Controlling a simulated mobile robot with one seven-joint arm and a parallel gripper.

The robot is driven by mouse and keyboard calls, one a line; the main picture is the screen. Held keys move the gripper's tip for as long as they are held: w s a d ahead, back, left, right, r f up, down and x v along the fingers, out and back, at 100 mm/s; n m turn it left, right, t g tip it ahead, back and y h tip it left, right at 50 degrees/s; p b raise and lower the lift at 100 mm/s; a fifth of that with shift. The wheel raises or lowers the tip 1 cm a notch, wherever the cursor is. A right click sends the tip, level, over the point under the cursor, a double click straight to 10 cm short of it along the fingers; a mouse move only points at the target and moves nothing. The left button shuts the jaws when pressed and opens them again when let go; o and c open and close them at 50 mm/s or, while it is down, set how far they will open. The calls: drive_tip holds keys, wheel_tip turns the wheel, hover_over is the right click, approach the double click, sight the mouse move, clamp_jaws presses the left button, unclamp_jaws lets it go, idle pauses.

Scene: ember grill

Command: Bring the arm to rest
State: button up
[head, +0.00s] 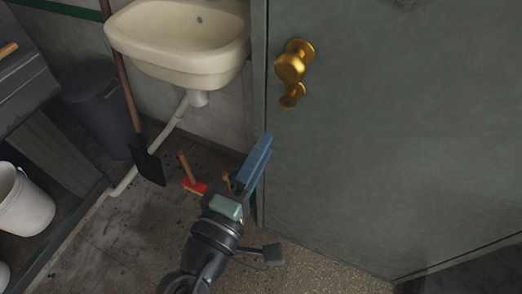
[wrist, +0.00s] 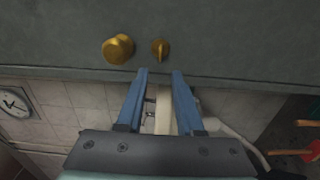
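My gripper (head: 264,140) is near the middle of the head view, in front of the grey door's left edge and below the brass door knob (head: 290,67). In the wrist view my gripper (wrist: 160,73) shows two blue fingers spread apart with nothing held between them. The grey door (head: 400,130) fills the right of the head view. The brass knob (wrist: 118,49) and a smaller brass latch piece (wrist: 160,50) show beyond the fingertips in the wrist view. No touching with the door is visible.
A cream sink (head: 180,65) with a drain pipe hangs on the wall at left. A long-handled shovel (head: 147,162), a dark bin (head: 97,105), a white bucket (head: 20,202) and a red-headed tool (head: 194,187) stand or lie left of my arm. Some floor is bare.

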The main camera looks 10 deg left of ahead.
idle(0.3)
drive_tip(key=w+d+r+m+t, duration=0.1)
drive_tip(key=w+r+m, duration=0.15)
drive_tip(key=r, duration=0.45)
drive_tip(key=w+d+r+m+t+y, duration=0.1)
drive_tip(key=r+m+t, duration=0.1)
drive_tip(key=r+m, duration=0.35)
drive_tip(key=w+d+r+m+t, duration=0.1)
drive_tip(key=w+r, duration=0.1)
drive_tip(key=r, duration=0.6)
drive_tip(key=s+r+m+t+y+p, duration=0.2)
drive_tip(key=r+p, duration=0.5)
drive_tip(key=r, duration=1.1)
drive_tip(key=s+r+m+t+y+p, duration=0.2)
drive_tip(key=s+r+p, duration=0.4)
drive_tip(key=r, duration=1.3)
drive_tip(key=shift+s+d+m+t+y+p, duration=0.25)
drive_tip(key=shift+m+t+p, duration=0.35)
drive_tip(key=shift+t+p, duration=0.55)
drive_tip(key=shift+w, duration=0.1)
